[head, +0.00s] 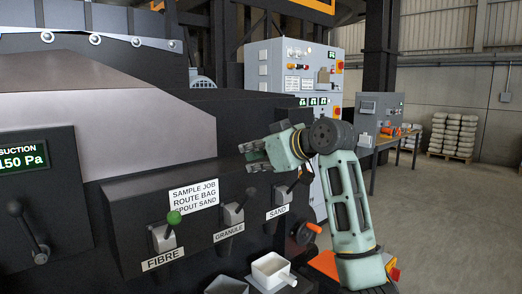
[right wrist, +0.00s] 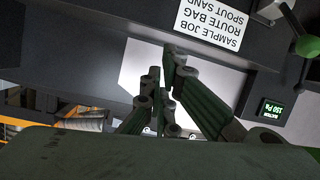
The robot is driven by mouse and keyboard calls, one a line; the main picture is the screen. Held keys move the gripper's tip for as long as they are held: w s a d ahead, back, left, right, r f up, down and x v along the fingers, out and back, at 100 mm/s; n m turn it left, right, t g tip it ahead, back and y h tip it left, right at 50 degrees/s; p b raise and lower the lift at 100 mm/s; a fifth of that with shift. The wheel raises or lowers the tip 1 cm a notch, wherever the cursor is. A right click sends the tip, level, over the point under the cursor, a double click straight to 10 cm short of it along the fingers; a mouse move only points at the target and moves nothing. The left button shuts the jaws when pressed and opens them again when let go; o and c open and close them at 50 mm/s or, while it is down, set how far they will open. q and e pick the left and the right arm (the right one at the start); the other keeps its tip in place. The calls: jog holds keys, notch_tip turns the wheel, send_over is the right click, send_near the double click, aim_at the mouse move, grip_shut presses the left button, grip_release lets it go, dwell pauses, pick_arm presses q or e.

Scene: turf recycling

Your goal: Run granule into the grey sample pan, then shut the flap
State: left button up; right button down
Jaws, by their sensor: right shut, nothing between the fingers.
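My right gripper (head: 254,155) is shut and empty, in the air in front of the dark machine, above the granule lever (head: 240,207). In the right wrist view its fingers (right wrist: 163,95) show against the machine. The granule lever is black-knobbed, between the green-knobbed fibre lever (head: 168,230) and the sand lever (head: 288,190). A pale pan with a handle (head: 285,273) sits below the sand label; a darker grey open box (head: 227,286) is cut off beside it. I cannot tell which is the sample pan. I cannot make out the flap or any granule. My left gripper is not in view.
A sign (head: 194,196) reads sample job, route bag, spout sand. A black lever (head: 28,232) stands at left under the 150 Pa display (head: 23,158). An orange-handled valve (head: 308,231) is close to my right arm. Open floor (head: 455,220) lies at right.

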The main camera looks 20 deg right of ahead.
jog(key=f+p, duration=0.1)
jog(key=w+f+p, duration=0.1)
jog(key=f, duration=0.1)
jog(key=w+f+p, duration=0.1)
jog(key=p, duration=0.1)
jog(key=shift+w+a+f, duration=0.1)
jog(key=shift+w+f, duration=0.05)
jog(key=shift+f, duration=0.25)
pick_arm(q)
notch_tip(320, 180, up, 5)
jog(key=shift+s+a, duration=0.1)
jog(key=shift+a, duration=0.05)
pick_arm(e)
jog(key=shift+f, duration=0.1)
jog(key=shift+w, duration=0.1)
